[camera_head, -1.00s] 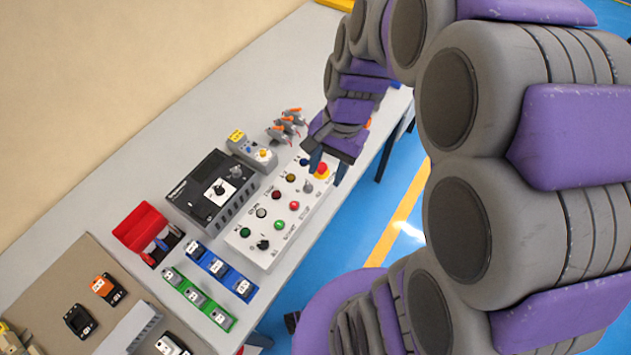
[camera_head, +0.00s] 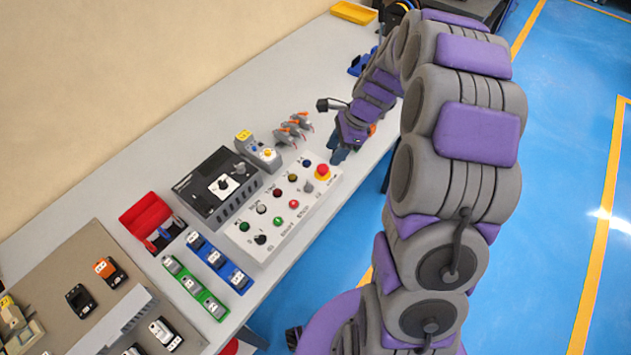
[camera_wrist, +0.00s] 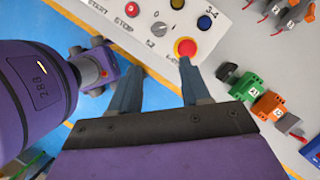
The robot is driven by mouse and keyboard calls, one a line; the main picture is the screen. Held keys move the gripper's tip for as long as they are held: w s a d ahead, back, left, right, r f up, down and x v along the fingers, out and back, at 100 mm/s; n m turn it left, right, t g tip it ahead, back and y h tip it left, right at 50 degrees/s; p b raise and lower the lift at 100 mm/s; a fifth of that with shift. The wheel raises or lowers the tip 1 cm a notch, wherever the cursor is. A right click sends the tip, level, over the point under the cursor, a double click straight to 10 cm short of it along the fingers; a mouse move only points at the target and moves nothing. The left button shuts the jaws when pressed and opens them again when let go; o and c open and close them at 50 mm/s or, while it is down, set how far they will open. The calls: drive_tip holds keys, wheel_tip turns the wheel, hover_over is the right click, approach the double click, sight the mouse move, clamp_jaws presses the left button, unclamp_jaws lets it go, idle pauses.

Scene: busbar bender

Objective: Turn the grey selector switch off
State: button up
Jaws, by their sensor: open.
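The grey selector switch (camera_head: 309,187) is on the white control panel (camera_head: 262,227), close to the red mushroom button (camera_head: 322,171). It also shows in the wrist view (camera_wrist: 158,29), near the top of the picture, beyond my fingertips. I cannot tell its exact setting. My gripper (camera_head: 340,155) is beyond the panel's far right end, near the table's edge, apart from the switch. In the wrist view the two fingers of my gripper (camera_wrist: 158,68) are spread with nothing between them.
A black selector (camera_head: 260,239) and several coloured buttons share the panel. A black device (camera_head: 217,188) and a grey box with a yellow button (camera_head: 258,152) stand behind it. Lever connectors (camera_head: 294,129) lie near my gripper. Blue floor is open to the right.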

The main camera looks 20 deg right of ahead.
sight(310, 186)
drive_tip(key=b+x, duration=0.3)
drive_tip(key=x, duration=1)
drive_tip(key=shift+f, duration=0.45)
drive_tip(key=shift+a+f, duration=0.4)
drive_tip(key=shift+a, duration=0.05)
drive_tip(key=shift+d, duration=0.15)
drive_tip(key=c, duration=0.8)
drive_tip(key=shift+o, duration=0.2)
